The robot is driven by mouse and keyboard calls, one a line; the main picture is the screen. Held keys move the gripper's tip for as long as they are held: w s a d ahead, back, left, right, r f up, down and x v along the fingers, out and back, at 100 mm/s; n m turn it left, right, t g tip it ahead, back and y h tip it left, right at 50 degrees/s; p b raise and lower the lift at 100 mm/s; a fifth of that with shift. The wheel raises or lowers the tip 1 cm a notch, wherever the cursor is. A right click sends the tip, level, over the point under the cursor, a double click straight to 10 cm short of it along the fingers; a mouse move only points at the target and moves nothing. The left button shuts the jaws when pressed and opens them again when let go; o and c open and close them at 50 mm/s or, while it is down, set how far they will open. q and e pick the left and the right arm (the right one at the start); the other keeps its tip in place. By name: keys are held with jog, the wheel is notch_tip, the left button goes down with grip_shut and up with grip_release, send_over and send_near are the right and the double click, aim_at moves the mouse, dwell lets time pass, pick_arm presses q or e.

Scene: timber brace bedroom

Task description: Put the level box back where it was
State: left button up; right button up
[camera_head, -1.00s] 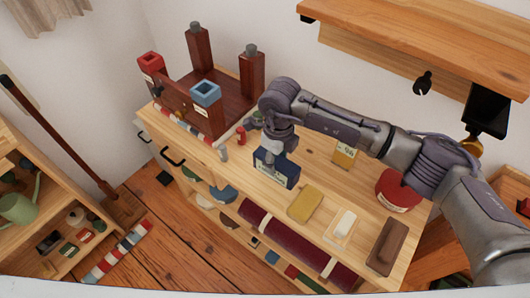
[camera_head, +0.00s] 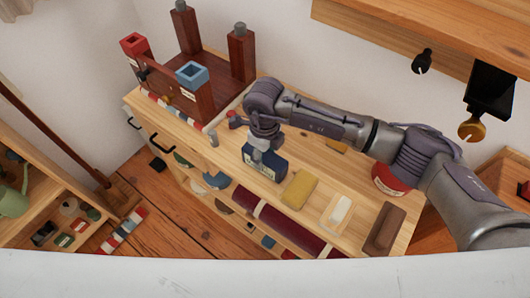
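The dark blue box (camera_head: 272,168) with a pale label, which I take as the level box, is at the front part of the wooden cabinet top (camera_head: 222,143). Its label is too small to read. My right gripper (camera_head: 262,157) points down at the box from above and appears closed around its upper part. The fingers partly cover the box. I cannot tell whether its base touches the top. My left gripper is not in view.
A yellow block (camera_head: 299,190), a white block on a tray (camera_head: 339,213) and a brown block (camera_head: 384,229) lie right of the box. A dark red timber frame (camera_head: 187,80) stands at the left. A red tin (camera_head: 388,180) sits behind. A shelf (camera_head: 440,35) overhangs.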

jog(key=shift+o, duration=1.4)
jog(key=shift+w+d, duration=0.1)
jog(key=shift+w, duration=0.05)
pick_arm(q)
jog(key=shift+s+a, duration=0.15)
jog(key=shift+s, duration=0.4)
pick_arm(e)
jog(key=shift+r+p, duration=0.45)
jog(key=shift+r, duration=0.05)
pick_arm(q)
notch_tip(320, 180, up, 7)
jog(key=p, duration=0.6)
pick_arm(e)
notch_tip(320, 180, up, 11)
jog(key=shift+r, duration=0.2)
